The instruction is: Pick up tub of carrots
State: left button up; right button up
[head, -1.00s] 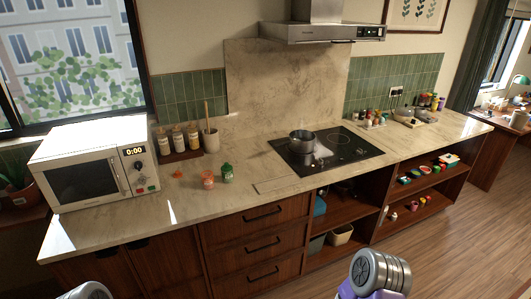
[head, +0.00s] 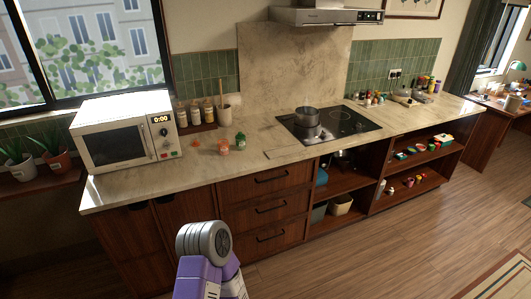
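A small orange-pink tub (head: 222,145) stands on the countertop between the microwave and the cooktop. It may be the tub of carrots, but it is too small to read. A small orange item (head: 195,143) lies just left of it, and a green jar (head: 240,140) stands close on its right. Part of my own purple and grey arm shows at the bottom, in front of the drawers. No gripper fingers show, so neither gripper can be seen.
A white microwave (head: 125,135) stands left on the marble counter (head: 180,172). Several bottles (head: 194,114) and a utensil crock (head: 229,113) stand behind the tub. A pot (head: 306,117) is on the black cooktop (head: 347,122). Open shelves (head: 345,182) sit below. The wooden floor (head: 370,245) is clear.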

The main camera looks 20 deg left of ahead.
aim_at(223, 144)
jog(key=z, duration=0.45)
jog(key=i, duration=0.95)
jog(key=u, duration=0.55)
jog(key=i, duration=0.9)
jog(key=u, duration=1)
